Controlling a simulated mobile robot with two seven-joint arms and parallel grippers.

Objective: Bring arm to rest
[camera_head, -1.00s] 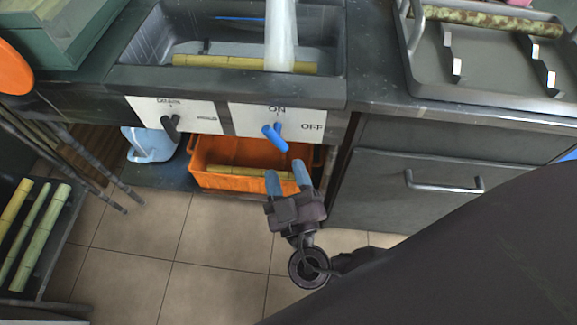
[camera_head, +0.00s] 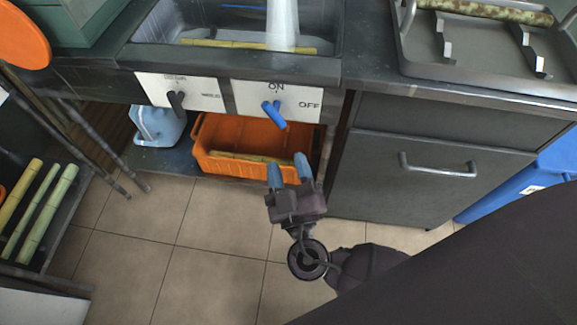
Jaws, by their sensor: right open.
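My right gripper (camera_head: 290,173) is open and empty, with its two blue fingertips pointing up in the picture. It hangs over the tiled floor, in front of the orange crate (camera_head: 228,172) on the low shelf. Its fingertips overlap the crate's lower right edge in the view; I cannot tell whether they touch it. My right arm comes in from the lower right and covers that corner. The blue ON/OFF lever (camera_head: 273,113) sits above the gripper on a white panel and is apart from it. My left gripper is not in view.
A sink (camera_head: 150,55) with sugarcane and running water is above the panel. A black lever (camera_head: 176,99) is at its left. A drawer cabinet (camera_head: 430,165) stands at right, with a blue bin (camera_head: 530,180) beside it. Cane stalks (camera_head: 48,213) lie at left. Floor tiles (camera_head: 190,265) are clear.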

